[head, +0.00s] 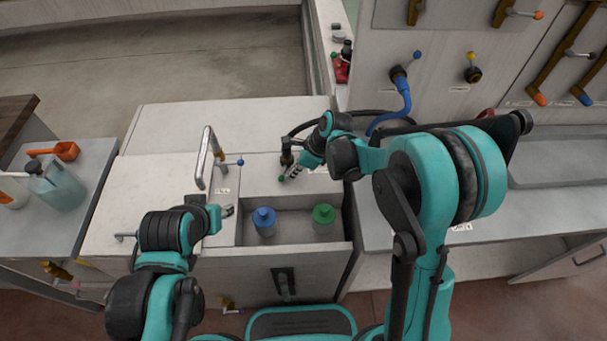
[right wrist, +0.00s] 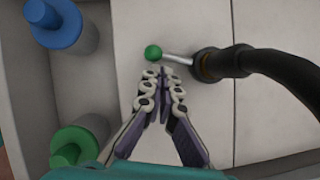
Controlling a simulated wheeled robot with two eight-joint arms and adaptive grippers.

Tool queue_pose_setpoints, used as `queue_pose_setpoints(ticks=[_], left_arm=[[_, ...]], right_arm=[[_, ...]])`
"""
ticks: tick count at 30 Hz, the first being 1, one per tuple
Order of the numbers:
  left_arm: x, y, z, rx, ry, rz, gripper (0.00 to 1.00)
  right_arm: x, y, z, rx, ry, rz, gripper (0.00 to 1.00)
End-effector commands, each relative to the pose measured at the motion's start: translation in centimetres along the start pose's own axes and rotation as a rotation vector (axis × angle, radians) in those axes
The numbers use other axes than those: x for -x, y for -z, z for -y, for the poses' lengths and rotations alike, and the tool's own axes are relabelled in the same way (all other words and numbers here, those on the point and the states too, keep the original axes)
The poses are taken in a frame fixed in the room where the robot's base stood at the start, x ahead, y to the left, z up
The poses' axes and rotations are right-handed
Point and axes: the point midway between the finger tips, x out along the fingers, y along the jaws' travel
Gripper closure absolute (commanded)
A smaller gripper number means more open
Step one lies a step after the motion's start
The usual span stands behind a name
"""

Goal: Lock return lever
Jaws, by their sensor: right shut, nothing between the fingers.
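A small lever with a green ball knob (right wrist: 153,52) and a thin metal rod joins a dark fitting on a black hose (right wrist: 285,75). In the head view the green knob (head: 281,178) sits on the white counter just behind the open basin. My right gripper (right wrist: 165,76) is shut and empty, with its fingertips just beside the knob and rod; I cannot tell whether they touch. It also shows in the head view (head: 291,175). My left gripper (head: 229,210) is over the counter left of the basin, too small to read its fingers.
A blue-capped bottle (head: 264,220) and a green-capped bottle (head: 323,218) stand in the basin. The rear left counter is clear. A wall panel (head: 440,75) with several coloured valves stands behind.

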Motion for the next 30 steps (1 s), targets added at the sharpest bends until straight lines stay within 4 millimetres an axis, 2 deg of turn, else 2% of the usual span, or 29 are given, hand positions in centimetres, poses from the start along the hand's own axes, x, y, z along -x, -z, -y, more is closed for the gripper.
queue_pose_setpoints(ticks=[13,19,30], left_arm=[[-0.1,-0.1,0.0,0.000,0.000,0.000,0.60],[-0.1,-0.1,0.0,0.000,0.000,0.000,0.60],[-0.2,-0.1,0.0,0.000,0.000,0.000,0.60]], right_arm=[[-0.1,-0.6,0.0,0.001,0.001,0.000,1.00],[-0.9,-2.1,-0.6,0.002,0.000,-0.001,1.00],[-0.8,-1.8,-0.5,0.000,0.001,0.000,1.00]])
